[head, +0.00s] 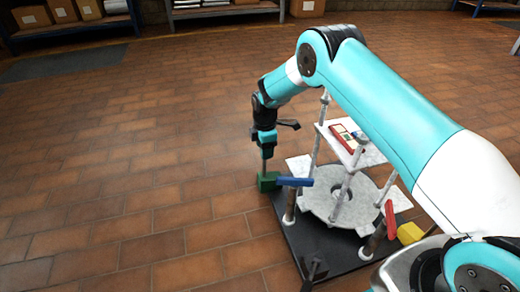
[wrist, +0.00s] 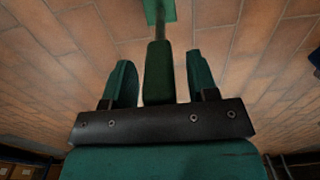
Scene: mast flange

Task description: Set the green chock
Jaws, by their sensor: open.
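The green chock (head: 268,181) sits at the left corner of the black base (head: 325,248), beside the grey round flange (head: 370,192). A thin stem rises from it towards my gripper (head: 266,146), which points down from above. In the wrist view the green chock (wrist: 170,12) is at the top, partly cut off, with its stem and green grip (wrist: 158,75) running down between my fingers. My gripper (wrist: 160,62) is open, with a gap on each side of the grip.
A blue chock (head: 295,181) lies right beside the green one. A red chock (head: 390,219) and a yellow chock (head: 410,232) are at the right of the flange. Upright posts carry a white shelf (head: 372,156) with a red tray (head: 342,138). The tiled floor at left is clear.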

